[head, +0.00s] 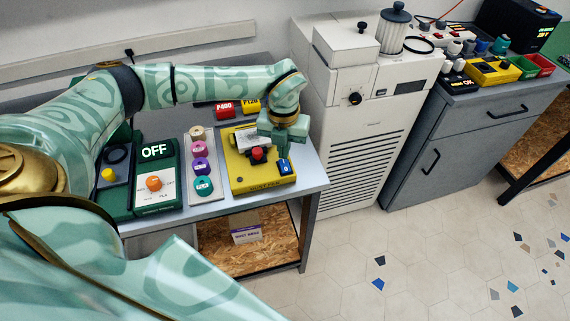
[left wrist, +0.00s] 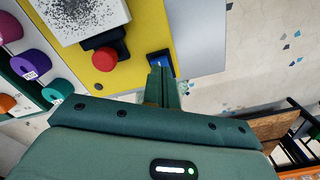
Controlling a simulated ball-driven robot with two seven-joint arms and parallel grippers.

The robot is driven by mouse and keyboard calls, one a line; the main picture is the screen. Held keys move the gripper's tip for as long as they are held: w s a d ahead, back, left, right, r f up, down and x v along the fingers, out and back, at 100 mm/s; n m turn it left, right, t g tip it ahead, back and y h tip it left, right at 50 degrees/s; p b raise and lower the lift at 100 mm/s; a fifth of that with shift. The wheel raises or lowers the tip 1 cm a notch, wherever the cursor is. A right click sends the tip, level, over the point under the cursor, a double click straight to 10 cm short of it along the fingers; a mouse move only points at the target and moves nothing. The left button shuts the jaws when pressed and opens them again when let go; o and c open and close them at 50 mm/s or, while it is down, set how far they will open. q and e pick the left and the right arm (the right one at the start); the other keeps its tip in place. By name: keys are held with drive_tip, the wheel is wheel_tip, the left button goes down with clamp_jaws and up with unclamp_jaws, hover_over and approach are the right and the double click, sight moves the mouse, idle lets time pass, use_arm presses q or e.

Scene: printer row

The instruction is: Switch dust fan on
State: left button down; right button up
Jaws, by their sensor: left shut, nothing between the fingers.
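The yellow dust fan box (head: 240,180) stands on the near right part of the grey table. It carries a red mushroom button (head: 258,154) and a blue switch (head: 285,166) with a light mark. In the left wrist view the red button (left wrist: 104,59) is left of the blue switch (left wrist: 159,60). My left gripper (head: 282,150) is shut and empty, above the box beside the blue switch. In the left wrist view its fingertips (left wrist: 162,76) overlap the lower part of the switch; I cannot tell whether they touch it. My right gripper is not in view.
Left of the box are a tray of coloured spools (head: 202,168) and a green unit reading OFF (head: 154,180) with an orange knob. Red and yellow blocks (head: 225,108) lie behind. A tall white machine (head: 350,130) stands close on the right.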

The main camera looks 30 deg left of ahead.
sight(283, 161)
use_arm(q)
drive_tip(key=shift+s+f+b, duration=0.1)
drive_tip(key=shift+f+b, duration=0.3)
drive_tip(key=shift+f, duration=0.6)
idle(0.8)
wheel_tip(283, 161, up, 7)
drive_tip(key=p, duration=0.6)
drive_tip(key=shift+r, duration=0.1)
drive_tip(key=shift+d, duration=0.1)
